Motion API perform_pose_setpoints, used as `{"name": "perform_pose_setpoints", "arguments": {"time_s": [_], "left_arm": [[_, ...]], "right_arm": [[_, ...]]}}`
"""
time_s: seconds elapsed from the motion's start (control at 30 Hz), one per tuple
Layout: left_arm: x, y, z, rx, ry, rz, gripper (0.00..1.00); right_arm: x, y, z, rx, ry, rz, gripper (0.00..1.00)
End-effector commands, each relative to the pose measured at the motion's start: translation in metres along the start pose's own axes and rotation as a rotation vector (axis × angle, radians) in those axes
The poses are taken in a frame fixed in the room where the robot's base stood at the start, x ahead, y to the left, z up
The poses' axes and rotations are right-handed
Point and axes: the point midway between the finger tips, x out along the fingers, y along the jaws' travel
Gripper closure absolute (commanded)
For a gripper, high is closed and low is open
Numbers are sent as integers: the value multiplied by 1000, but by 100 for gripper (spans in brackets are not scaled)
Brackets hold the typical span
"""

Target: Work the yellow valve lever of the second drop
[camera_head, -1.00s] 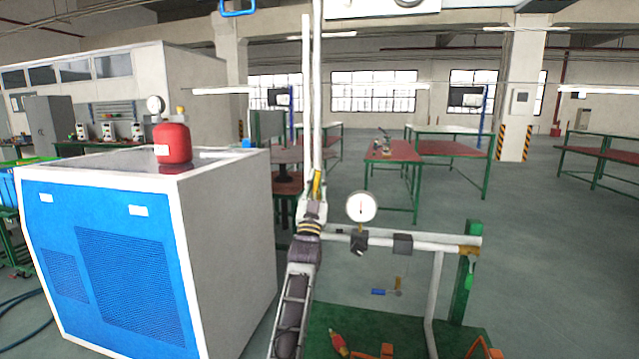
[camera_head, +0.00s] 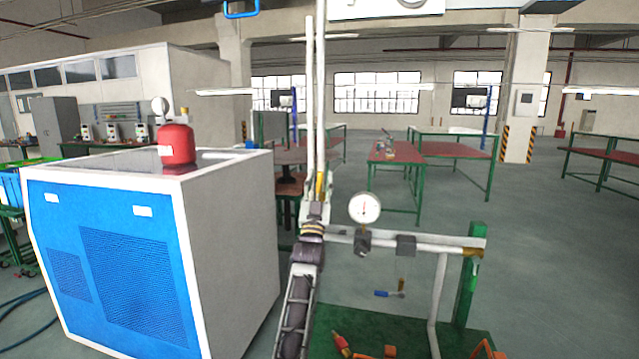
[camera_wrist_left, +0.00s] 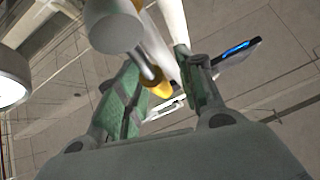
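A yellow valve lever (camera_head: 320,186) stands upright low on the white vertical pipes (camera_head: 320,100) in the head view. My left gripper (camera_head: 315,210) is right at the lever's lower end, and its arm comes up from below. In the left wrist view the two green-padded fingers (camera_wrist_left: 165,88) are apart. The yellow lever (camera_wrist_left: 160,88) shows in the gap between them, under a pale pipe end. I cannot tell whether either pad touches it. A second valve with a blue handle (camera_head: 382,294) hangs lower to the right. My right gripper is not seen.
A round gauge (camera_head: 364,208) and a horizontal pipe (camera_head: 425,244) stand just right of my left gripper. A green base (camera_head: 410,343) with orange parts lies below. A blue and white cabinet (camera_head: 130,260) with a red tank (camera_head: 176,144) stands at left. Open floor is at right.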

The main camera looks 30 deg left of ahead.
Motion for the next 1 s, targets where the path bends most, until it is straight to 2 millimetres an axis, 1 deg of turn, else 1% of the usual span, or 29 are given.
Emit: {"name": "perform_pose_setpoints", "arguments": {"time_s": [0.17, 0.37, 0.8, 1.0], "left_arm": [[2, 0, -2, 0, 1, 0, 63], [11, -2, -11, 1, 3, -1, 63], [54, -9, -53, 0, 4, -1, 63], [68, -11, -65, 1, 1, 0, 63]], "right_arm": [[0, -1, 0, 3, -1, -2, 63], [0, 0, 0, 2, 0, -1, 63], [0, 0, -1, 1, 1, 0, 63], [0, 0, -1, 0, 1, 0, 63]]}}
